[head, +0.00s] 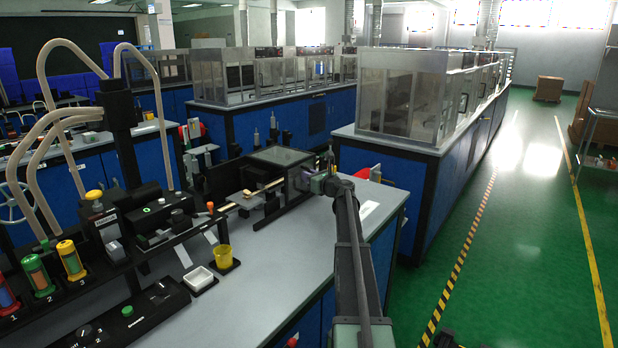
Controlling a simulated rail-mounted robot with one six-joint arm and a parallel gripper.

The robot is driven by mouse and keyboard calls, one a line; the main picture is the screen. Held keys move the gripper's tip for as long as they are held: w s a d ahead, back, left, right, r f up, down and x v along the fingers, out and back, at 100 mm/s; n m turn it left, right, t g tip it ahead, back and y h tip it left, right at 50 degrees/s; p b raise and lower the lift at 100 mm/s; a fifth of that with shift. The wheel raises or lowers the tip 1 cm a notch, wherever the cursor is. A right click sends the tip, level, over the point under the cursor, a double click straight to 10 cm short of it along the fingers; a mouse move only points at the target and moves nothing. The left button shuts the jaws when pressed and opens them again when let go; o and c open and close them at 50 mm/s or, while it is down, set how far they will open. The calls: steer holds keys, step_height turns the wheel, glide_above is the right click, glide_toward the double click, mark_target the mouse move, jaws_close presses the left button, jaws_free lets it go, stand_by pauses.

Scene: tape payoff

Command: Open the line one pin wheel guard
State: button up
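A dark-framed box with a clear, greenish top panel (282,155) stands at the back of the near grey bench; it looks like the pin wheel guard, but I can read no label on it. The panel lies flat over the frame, and no pin wheel can be made out beneath it. My arm reaches up from the bottom of the head view, and my gripper (304,182) is at the right front side of this box. The fingers are small and dark against the frame. I cannot tell whether they touch it or are open or shut.
A white tray (199,279) and a yellow cup (223,257) stand on the near bench (270,290). A black machine (150,215) with coloured numbered spools and curved tubes fills the left. Green floor (530,240) is clear on the right. Glazed blue benches stand behind.

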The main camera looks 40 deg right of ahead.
steer(key=shift+o, duration=1.4)
steer(key=s, duration=1)
steer(key=shift+s+d, duration=0.25)
steer(key=shift+s, duration=0.15)
